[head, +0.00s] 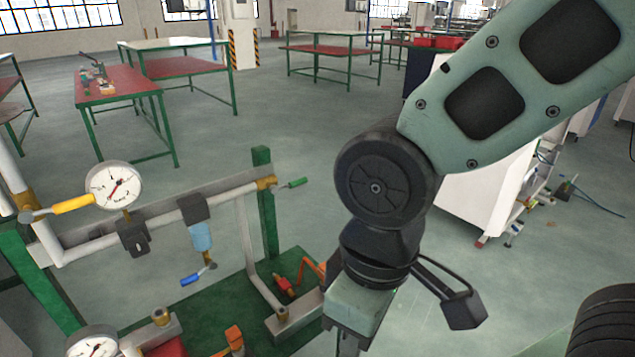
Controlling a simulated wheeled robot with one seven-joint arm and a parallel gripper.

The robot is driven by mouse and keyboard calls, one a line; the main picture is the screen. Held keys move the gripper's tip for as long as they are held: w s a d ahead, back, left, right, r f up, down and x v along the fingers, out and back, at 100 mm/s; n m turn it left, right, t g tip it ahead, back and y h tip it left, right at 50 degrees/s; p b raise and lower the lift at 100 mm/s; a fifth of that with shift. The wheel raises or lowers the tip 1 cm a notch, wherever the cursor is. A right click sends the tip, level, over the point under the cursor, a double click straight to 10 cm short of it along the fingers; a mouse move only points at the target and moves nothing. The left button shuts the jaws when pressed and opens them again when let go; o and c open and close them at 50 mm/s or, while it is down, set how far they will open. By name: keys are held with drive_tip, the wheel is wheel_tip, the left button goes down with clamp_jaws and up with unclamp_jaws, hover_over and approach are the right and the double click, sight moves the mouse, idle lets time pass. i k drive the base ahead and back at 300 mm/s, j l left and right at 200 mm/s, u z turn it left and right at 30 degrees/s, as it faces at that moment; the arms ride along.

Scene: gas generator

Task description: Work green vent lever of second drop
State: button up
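A small green lever (293,183) sits at the right end of the upper horizontal pipe (235,193), on a brass fitting (266,183) beside the green post. It points right and slightly up. My gripper (348,345) hangs at the bottom centre, to the right of and nearer than the lever, apart from it. Its fingers are mostly cut off by the lower edge, so their opening does not show. I cannot tell from this view which drop the lever belongs to.
A yellow lever (73,204) and a gauge (114,187) are on the left of the pipe. A blue lever (192,279) hangs below a blue-bodied fitting. An orange part (310,268) and a red-tipped part (283,285) stand low near my gripper. Open floor lies behind the rig.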

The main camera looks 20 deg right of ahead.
sight(291, 185)
drive_tip(key=i+l+u, duration=0.1)
drive_tip(key=i+l, duration=0.9)
